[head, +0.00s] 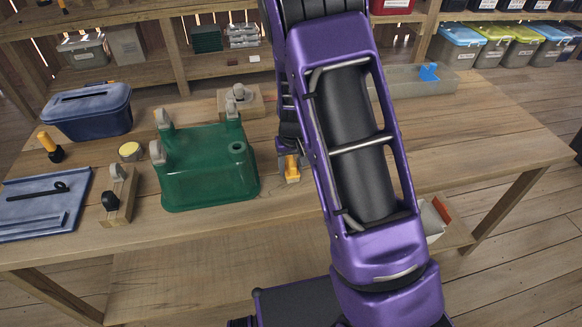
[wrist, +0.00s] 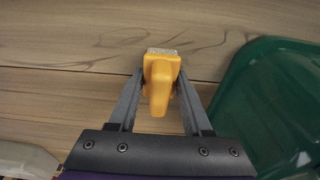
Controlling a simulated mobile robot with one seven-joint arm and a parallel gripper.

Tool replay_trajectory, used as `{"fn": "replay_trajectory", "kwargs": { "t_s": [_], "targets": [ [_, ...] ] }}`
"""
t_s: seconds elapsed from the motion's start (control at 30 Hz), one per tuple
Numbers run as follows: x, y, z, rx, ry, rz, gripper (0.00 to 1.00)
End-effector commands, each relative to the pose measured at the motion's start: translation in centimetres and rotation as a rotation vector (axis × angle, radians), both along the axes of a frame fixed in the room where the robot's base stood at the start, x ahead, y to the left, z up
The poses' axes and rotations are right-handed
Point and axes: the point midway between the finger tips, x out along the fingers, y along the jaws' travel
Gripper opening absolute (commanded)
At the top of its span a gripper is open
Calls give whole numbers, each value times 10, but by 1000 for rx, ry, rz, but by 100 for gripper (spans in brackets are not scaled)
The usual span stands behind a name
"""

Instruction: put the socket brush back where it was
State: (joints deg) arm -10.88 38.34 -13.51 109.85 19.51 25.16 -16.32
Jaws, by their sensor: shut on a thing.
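The socket brush, as I take it, is a small yellow-orange tool with a pale, bristle-like end (head: 292,170). It also shows in the wrist view (wrist: 160,84), between the two grey fingers. My gripper (wrist: 161,76) is shut on it. In the head view, my gripper (head: 288,152) is mostly hidden behind my purple arm, and the brush shows low over the wooden table, right of the green bin (head: 205,180). I cannot tell whether the brush touches the table.
A blue lidded bin (head: 90,112), a yellow-and-black tool (head: 50,146) and a blue panel (head: 35,215) with dark tools are at left. Wooden blocks with grey wheels (head: 117,195) stand near the green bin. A grey tray (head: 420,88) is at back right. The table's right side is clear.

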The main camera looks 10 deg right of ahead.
Motion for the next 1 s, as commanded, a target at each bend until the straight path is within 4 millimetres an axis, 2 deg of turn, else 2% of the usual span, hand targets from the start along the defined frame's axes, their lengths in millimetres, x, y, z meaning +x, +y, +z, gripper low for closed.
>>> {"fn": "replay_trajectory", "kwargs": {
  "t_s": [0.23, 0.27, 0.4, 0.43, 0.77, 0.87, 1.0],
  "targets": [
    [0, 0, -4, 0, 0, 0, 5],
    [0, 0, -3, 0, 0, 0, 51],
    [0, 0, -2, 0, 0, 0, 76],
    [0, 0, -2, 0, 0, 0, 79],
    [0, 0, 1, 0, 0, 0, 79],
    [-1, 1, 10, 1, -2, 0, 79],
    [-5, 1, 38, 1, -4, 2, 79]
  ]
}}
